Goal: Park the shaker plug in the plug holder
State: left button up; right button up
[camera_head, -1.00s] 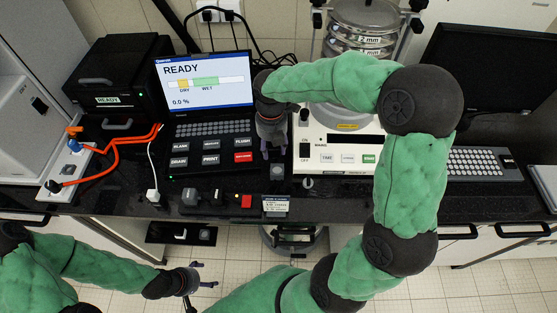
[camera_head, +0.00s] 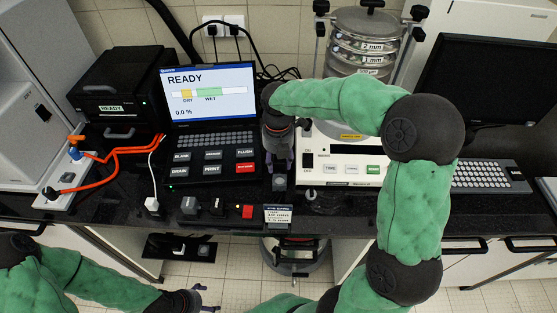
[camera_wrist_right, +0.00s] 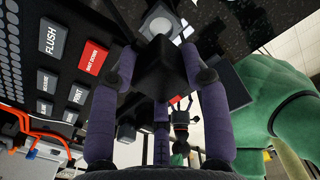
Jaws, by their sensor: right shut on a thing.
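My right gripper (camera_head: 280,165) points down at the desk's front part, between the laptop and the sieve shaker (camera_head: 338,150). In the right wrist view its purple fingers (camera_wrist_right: 163,85) are shut on a black block-shaped plug (camera_wrist_right: 165,68). My left gripper (camera_head: 208,298) is open and empty, low in front of the desk.
The laptop (camera_head: 210,95) stands left of my right gripper. Orange cables (camera_head: 115,160) lie at left. A keyboard (camera_head: 490,176) is at right.

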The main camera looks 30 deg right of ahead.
jog(key=shift+f+b, duration=2.45)
jog(key=shift+f, duration=0.3)
jog(key=shift+p, duration=1.05)
jog(key=shift+f, duration=0.45)
dwell(0.5)
jog(key=o, duration=1.1)
jog(key=shift+o, duration=0.2)
jog(key=shift+r, duration=0.1)
notch_tip(320, 180, up, 12)
jog(key=shift+f, duration=0.1)
